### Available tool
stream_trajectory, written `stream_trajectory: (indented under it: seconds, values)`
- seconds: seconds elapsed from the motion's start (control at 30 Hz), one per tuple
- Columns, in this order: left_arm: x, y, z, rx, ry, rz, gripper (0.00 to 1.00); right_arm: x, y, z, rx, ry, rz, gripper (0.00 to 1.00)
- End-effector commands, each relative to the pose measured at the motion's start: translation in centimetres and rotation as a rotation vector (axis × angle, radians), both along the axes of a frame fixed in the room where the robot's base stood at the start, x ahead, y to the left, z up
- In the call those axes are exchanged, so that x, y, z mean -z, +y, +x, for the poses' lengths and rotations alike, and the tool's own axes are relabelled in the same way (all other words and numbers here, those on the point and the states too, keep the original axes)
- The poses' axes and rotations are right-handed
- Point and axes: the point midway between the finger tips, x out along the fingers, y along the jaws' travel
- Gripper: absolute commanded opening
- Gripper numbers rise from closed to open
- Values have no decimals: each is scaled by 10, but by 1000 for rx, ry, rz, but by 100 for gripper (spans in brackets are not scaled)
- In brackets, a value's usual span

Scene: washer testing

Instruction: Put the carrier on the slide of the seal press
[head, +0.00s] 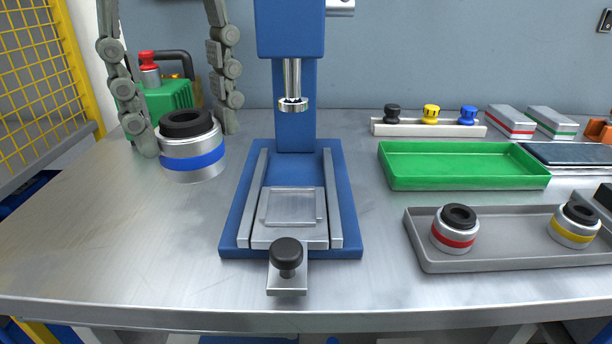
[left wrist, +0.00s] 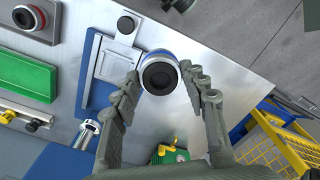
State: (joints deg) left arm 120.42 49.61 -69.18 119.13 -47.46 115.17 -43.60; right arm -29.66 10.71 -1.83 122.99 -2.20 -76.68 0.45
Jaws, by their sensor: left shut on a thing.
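The carrier (head: 192,165) is a silver cylinder with a blue band and a black ring on top. It is upright, left of the seal press, and its height above the table is hard to tell. My left gripper (head: 187,138) is shut on it, with a finger on either side; the left wrist view shows the carrier (left wrist: 160,75) between the fingertips (left wrist: 166,85). The blue seal press (head: 296,130) stands at centre. Its slide (head: 291,235), a grey plate with a black knob (head: 286,252), is empty and pulled forward, below and in front of the ram (head: 292,103). My right gripper is not in view.
A grey tray (head: 425,258) at right holds a red-banded part (head: 455,235) and a yellow-banded part (head: 573,230). Behind it are an empty green tray (head: 460,180) and a rack of knobs (head: 430,128). A green machine (head: 170,98) stands behind my left gripper. The table's front left is clear.

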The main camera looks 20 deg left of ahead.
Motion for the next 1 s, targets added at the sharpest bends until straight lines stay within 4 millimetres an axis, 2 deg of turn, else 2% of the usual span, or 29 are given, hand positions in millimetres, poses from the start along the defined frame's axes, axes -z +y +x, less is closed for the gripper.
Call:
stream_trajectory:
  seconds: [0.13, 0.2, 0.23, 0.5, 0.6, 0.77, 1.0]
  values:
    - [11, -6, 13, 1, 4, 0, 9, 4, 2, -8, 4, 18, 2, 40]
    - [19, -12, 26, 0, 5, 0, 9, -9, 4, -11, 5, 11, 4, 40]
    - [21, -14, 32, -1, 4, 1, 9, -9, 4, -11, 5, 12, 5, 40]
    - [56, -37, 87, -1, 1, 1, 9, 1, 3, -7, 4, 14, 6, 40]
    - [64, -43, 99, 0, 1, 1, 9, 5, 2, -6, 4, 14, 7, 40]
    - [73, -46, 107, 0, 0, 0, 9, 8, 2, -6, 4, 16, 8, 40]
    - [105, -46, 107, -1, -1, 0, 9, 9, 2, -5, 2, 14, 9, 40]
